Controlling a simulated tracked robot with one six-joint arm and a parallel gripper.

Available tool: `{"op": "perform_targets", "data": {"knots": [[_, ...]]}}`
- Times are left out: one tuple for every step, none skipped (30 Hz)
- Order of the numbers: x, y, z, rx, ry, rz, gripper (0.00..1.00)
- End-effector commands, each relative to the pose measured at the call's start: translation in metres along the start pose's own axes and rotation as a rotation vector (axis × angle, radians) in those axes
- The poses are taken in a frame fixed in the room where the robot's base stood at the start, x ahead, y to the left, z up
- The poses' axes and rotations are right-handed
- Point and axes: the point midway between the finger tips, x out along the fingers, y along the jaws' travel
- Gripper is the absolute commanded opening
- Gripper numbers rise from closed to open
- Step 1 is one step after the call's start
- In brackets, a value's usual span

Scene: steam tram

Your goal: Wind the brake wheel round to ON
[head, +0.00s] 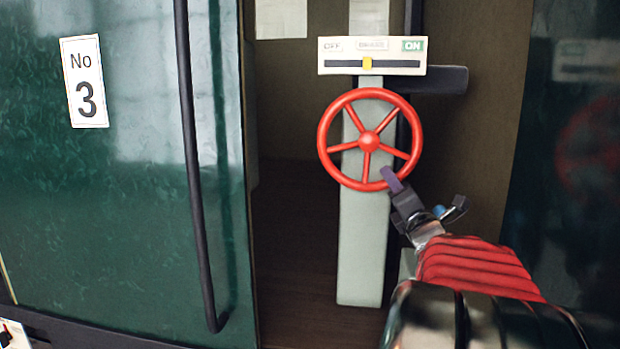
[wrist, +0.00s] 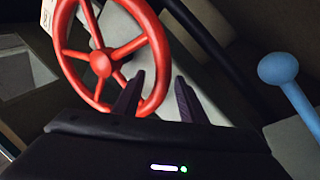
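The red brake wheel (head: 368,141) has several spokes and stands on a pale grey-green post (head: 362,240). Above it is a sign (head: 372,55) with OFF at left and ON in green at right. Its yellow marker (head: 367,63) sits near the middle of the dark slot, slightly left. My gripper (head: 391,180) is at the wheel's lower right rim. In the wrist view the two dark fingers of my gripper (wrist: 160,95) are apart, with the red wheel (wrist: 102,62) rim showing between them. I cannot tell whether they touch it.
A blue round-knobbed lever (wrist: 278,68) stands right of my fingers in the wrist view. A green panel marked No 3 (head: 84,82) with a dark vertical handrail (head: 195,150) fills the left. A dark bar (head: 450,80) juts right behind the sign. Dark floor shows left of the post.

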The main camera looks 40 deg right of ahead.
Motion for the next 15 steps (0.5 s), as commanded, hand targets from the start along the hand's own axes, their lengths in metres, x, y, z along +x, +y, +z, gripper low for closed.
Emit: {"op": "perform_targets", "data": {"knots": [[0.007, 0.0, 0.0, 0.0, 0.0, 0.001, 0.38], [0.01, 0.0, 0.0, 0.001, 0.001, 0.001, 0.38], [0.013, 0.0, 0.0, 0.001, 0.0, 0.001, 0.38], [0.016, 0.001, 0.0, 0.0, 0.0, 0.002, 0.38], [0.017, 0.001, 0.0, 0.0, 0.0, 0.002, 0.38], [0.019, 0.0, 0.0, 0.0, 0.0, 0.001, 0.38], [0.02, 0.0, 0.0, 0.0, 0.0, 0.001, 0.38], [0.021, 0.0, -0.001, 0.0, 0.0, 0.0, 0.38], [0.021, 0.0, 0.0, 0.0, 0.0, 0.0, 0.38], [0.022, 0.0, 0.0, 0.0, 0.0, 0.0, 0.38], [0.022, 0.0, 0.0, 0.0, 0.0, 0.0, 0.38], [0.021, 0.0, 0.0, 0.0, 0.0, 0.0, 0.38], [0.021, 0.0, 0.0, 0.0, 0.0, 0.001, 0.38], [0.021, 0.0, 0.0, 0.0, 0.0, 0.001, 0.38], [0.021, 0.0, 0.0, 0.0, 0.0, 0.001, 0.38]]}}
